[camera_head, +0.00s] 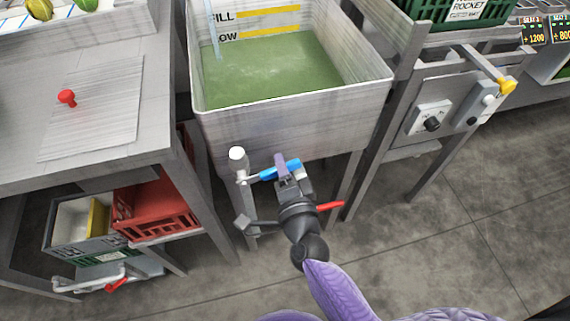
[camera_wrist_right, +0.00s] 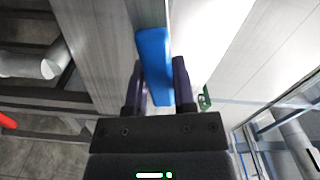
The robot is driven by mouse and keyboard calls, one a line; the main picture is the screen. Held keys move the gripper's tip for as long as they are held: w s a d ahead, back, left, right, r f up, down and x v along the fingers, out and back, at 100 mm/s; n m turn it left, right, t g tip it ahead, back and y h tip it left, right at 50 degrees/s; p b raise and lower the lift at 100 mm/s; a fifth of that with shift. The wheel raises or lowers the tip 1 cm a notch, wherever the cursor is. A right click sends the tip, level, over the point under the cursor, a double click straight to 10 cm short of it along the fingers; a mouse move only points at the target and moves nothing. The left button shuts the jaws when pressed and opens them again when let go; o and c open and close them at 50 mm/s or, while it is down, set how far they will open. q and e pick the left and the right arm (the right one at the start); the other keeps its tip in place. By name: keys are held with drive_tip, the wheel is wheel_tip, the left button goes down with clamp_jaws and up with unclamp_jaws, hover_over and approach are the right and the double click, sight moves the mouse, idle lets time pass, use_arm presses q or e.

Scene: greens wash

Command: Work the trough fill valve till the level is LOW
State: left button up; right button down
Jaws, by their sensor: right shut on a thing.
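The trough (camera_head: 292,103) is a grey metal tank holding greenish water (camera_head: 268,78). The water surface lies just below the lower band (camera_head: 268,34). A thin pale stream (camera_head: 215,35) comes down into the water at the left. Below the trough's front, my right gripper (camera_head: 283,168) is shut on the blue valve handle (camera_head: 268,175), which joins a pipe with a white cap (camera_head: 237,154). The right wrist view shows the blue handle (camera_wrist_right: 153,58) between the fingers. My left gripper is out of view.
A red lever (camera_head: 330,206) sticks out beside my right wrist. A stand with dials (camera_head: 432,124) and a yellow-tipped lever (camera_head: 507,86) is right. Floor at lower right is clear.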

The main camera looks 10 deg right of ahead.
drive_tip(key=shift+a+r+n+p, duration=0.15)
drive_tip(key=shift+r+n+p, duration=0.35)
drive_tip(key=shift+n+p, duration=0.1)
drive_tip(key=shift+a+r+n+p, duration=0.15)
drive_tip(key=shift+r+n+p, duration=0.3)
drive_tip(key=shift+n+p, duration=0.15)
drive_tip(key=shift+a+r+n, duration=0.1)
drive_tip(key=shift+r+n, duration=0.05)
drive_tip(key=shift+n, duration=0.15)
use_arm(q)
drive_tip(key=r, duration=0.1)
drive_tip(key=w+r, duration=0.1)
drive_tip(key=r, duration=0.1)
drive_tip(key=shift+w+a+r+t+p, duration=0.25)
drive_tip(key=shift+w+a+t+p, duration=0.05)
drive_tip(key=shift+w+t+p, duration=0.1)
use_arm(e)
drive_tip(key=shift+a, duration=0.1)
drive_tip(key=shift+c, duration=2.2)
unclamp_jaws()
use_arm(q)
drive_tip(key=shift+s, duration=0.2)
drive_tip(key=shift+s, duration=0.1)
